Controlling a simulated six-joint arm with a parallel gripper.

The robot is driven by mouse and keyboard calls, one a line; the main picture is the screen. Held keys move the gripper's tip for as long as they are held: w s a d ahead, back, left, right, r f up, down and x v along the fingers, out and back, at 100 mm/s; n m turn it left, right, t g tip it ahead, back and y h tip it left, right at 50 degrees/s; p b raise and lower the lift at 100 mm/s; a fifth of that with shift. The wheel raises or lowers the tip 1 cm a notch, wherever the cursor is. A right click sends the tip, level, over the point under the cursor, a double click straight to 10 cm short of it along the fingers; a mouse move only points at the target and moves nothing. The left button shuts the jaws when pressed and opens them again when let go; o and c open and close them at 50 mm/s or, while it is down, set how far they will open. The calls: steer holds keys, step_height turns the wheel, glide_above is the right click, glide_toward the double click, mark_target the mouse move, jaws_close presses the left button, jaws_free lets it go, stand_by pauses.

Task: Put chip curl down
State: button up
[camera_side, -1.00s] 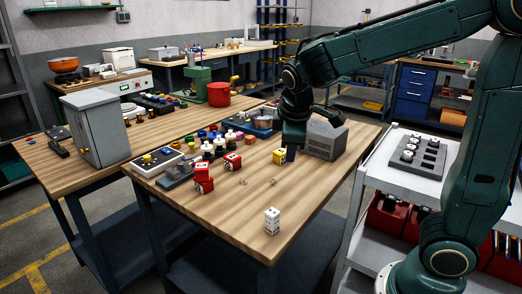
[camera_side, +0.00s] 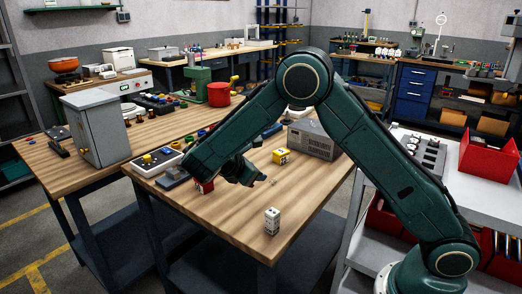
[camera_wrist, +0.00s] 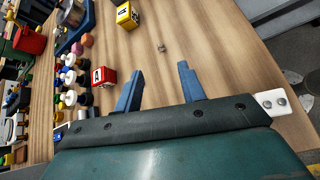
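A small metallic chip curl (camera_wrist: 162,48) lies on the wooden tabletop in the wrist view, just beyond the fingertips and roughly in line with the gap between them. In the side view a tiny curl (camera_side: 272,182) shows beside the end of my gripper (camera_side: 260,179). In the wrist view my gripper (camera_wrist: 160,69) has its two blue fingers well apart, with only bare table between them. I cannot tell the exact height of the fingertips above the table.
A red block (camera_wrist: 103,77) stands close left of the fingers. A yellow block (camera_side: 281,156) and a grey vented box (camera_side: 314,140) sit behind. A white marked block (camera_side: 272,221) stands near the front corner. The front tabletop is largely clear.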

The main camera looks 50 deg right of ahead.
steer(key=f+n+h, duration=0.2)
steer(key=f, duration=0.1)
steer(key=w+a+f+n, duration=0.1)
steer(key=f, duration=0.1)
steer(key=shift+w+f+n+h, duration=0.1)
steer(key=shift+n+h, duration=0.2)
steer(key=shift+h, duration=0.1)
glide_toward(274, 178)
steer(key=shift+f+x, duration=0.2)
steer(key=shift+x, duration=1.4)
steer(key=shift+x, duration=2.5)
steer(key=shift+r, duration=0.15)
steer(key=shift+c, duration=0.4)
jaws_close()
